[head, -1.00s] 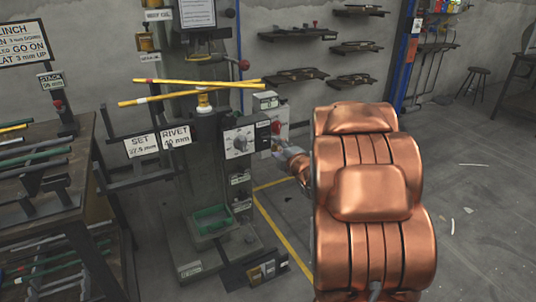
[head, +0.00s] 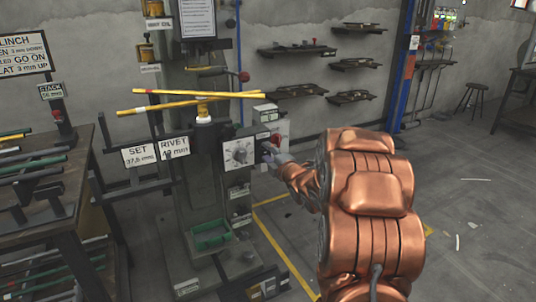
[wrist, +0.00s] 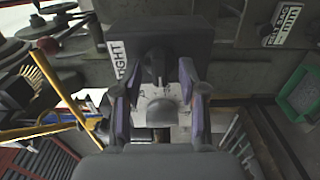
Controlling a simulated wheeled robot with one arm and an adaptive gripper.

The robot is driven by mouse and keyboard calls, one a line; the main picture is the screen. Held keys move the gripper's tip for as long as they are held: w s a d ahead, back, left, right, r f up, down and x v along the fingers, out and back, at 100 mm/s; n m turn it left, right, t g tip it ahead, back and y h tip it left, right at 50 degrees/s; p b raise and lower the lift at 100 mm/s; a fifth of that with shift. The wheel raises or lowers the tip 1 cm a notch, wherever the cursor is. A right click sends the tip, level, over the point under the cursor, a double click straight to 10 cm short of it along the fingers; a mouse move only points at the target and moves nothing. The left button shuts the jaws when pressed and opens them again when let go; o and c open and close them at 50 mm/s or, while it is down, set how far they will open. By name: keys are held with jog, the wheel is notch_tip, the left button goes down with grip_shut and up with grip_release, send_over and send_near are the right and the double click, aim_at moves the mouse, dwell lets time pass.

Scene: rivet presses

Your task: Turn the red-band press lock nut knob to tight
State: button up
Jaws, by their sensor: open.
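The press (head: 215,165) stands left of my arm with a dark control box on its front. The box carries a round dial (head: 240,152) on a light plate. My gripper (head: 268,152) is at the right side of this box in the head view. In the wrist view my gripper (wrist: 154,82) is open, with one finger on each side of a dark knob (wrist: 153,66). A white label reading "IGHT" (wrist: 117,58), its first letter cut off, is left of the knob. I cannot tell whether the fingers touch the knob. No red band shows clearly.
A green tray (head: 210,234) sits low on the press base. A rack table (head: 40,215) stands at left. Floor at right is open.

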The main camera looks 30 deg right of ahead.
jog(key=shift+w, duration=0.35)
grip_shut()
dwell(0.3)
